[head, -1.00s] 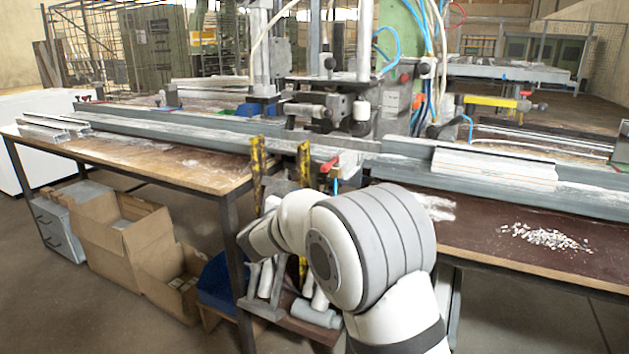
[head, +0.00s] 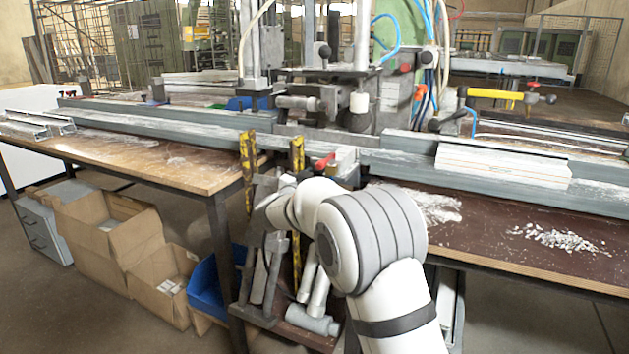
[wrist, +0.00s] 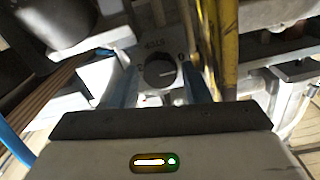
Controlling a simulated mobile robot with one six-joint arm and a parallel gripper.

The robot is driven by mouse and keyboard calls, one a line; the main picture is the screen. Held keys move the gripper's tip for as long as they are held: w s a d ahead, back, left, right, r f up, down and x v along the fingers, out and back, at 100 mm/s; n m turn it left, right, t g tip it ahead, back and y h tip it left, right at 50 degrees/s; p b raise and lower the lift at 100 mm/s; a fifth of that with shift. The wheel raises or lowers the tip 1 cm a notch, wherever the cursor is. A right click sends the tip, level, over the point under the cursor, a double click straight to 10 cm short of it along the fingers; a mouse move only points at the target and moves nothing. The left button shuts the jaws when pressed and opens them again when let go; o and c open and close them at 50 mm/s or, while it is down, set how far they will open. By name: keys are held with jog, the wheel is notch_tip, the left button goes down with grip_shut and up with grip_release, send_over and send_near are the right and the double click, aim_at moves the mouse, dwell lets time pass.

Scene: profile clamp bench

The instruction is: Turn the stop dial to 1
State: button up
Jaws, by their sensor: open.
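The stop dial is a round black knob (wrist: 160,72) with a pale pointer line, on a light grey plate (wrist: 150,54) in the wrist view. The plate carries the word STOP above the knob and a 0 at its upper right. The pointer line lies toward the right of the picture. Another mark at the left is too small to read. My gripper (wrist: 160,80) is open, with one bluish finger to each side of the knob. I cannot tell whether the fingers touch it. In the head view the dial is hidden, and I cannot make out my fingertips.
Yellow posts (head: 247,172) stand close by at the bench; yellow also shows right of the dial in the wrist view (wrist: 226,45). A long metal profile rail (head: 200,122) crosses the bench. Cardboard boxes (head: 105,240) and a blue bin (head: 207,287) stand below.

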jog(key=shift+c, duration=0.5)
jog(key=c, duration=0.6)
jog(key=m+b, duration=0.2)
jog(key=m, duration=0.3)
jog(key=m+b, duration=0.2)
jog(key=m, duration=0.4)
jog(key=shift+d+f+m, duration=0.1)
jog(key=shift+f+m, duration=0.1)
jog(key=shift+m, duration=0.1)
dwell(0.3)
